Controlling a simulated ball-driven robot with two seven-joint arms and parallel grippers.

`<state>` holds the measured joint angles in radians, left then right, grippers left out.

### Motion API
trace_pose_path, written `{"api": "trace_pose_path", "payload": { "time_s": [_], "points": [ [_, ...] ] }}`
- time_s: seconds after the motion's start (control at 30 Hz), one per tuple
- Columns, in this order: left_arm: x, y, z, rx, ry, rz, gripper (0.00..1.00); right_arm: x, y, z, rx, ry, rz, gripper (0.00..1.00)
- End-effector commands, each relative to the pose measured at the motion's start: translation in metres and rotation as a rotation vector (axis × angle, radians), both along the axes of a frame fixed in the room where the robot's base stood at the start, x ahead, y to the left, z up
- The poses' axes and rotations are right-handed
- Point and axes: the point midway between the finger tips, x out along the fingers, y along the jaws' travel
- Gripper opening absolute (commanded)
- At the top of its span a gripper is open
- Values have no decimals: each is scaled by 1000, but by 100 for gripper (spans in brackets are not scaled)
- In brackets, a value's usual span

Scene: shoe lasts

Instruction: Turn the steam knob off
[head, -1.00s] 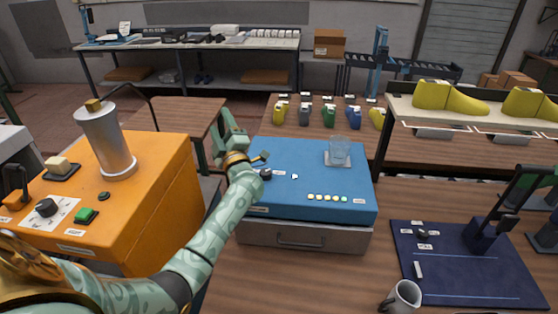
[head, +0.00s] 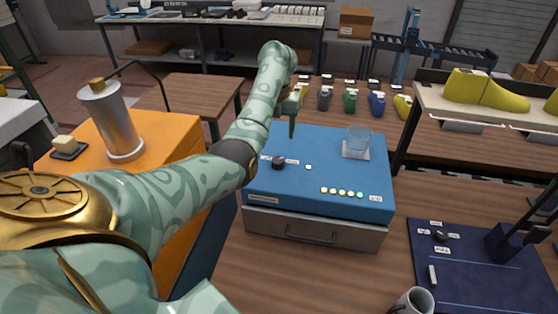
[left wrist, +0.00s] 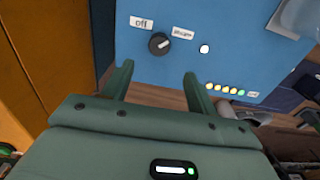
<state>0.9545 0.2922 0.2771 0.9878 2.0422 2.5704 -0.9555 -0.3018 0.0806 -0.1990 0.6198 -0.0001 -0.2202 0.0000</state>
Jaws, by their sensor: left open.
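The steam knob (head: 278,162) is a small black dial on top of the blue box (head: 350,190). In the left wrist view the knob (left wrist: 159,43) sits between an "off" label (left wrist: 141,23) and a "steam" label (left wrist: 183,33); its pale mark points toward the steam side. My left gripper (head: 292,128) is above the box, beyond the knob and apart from it, with fingers pointing down. In the left wrist view its two fingers (left wrist: 157,80) are spread and empty.
A glass (head: 357,140) stands on the box's back right, with a row of small lamps (head: 340,193) in front. A metal cylinder (head: 112,120) stands on the orange box at left.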

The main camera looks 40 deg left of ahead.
Motion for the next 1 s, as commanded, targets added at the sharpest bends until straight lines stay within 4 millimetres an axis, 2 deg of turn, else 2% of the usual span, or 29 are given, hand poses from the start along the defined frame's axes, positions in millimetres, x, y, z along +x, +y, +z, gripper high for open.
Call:
{"api": "trace_pose_path", "payload": {
  "time_s": [0.03,0.1,0.3,0.4,0.6,0.83,0.87,1.0],
  "points": [
    [0,0,-19,-1,4,-1,58,-1,0,-10,0,2,0,0],
    [-1,0,-38,0,4,-1,58,-1,0,-17,0,3,0,0],
    [0,0,-80,1,3,-1,58,-2,0,-30,0,5,1,0],
    [0,0,-94,2,2,-1,58,-3,1,-34,1,7,1,0],
    [0,0,-105,2,0,0,58,-2,1,-36,1,7,1,0],
    [0,0,-105,4,0,0,58,-2,1,-36,1,6,1,0],
    [0,0,-105,4,0,0,55,-2,1,-36,1,6,1,0],
    [0,0,-105,4,0,0,16,-1,1,-36,1,5,1,0]
  ]
}}
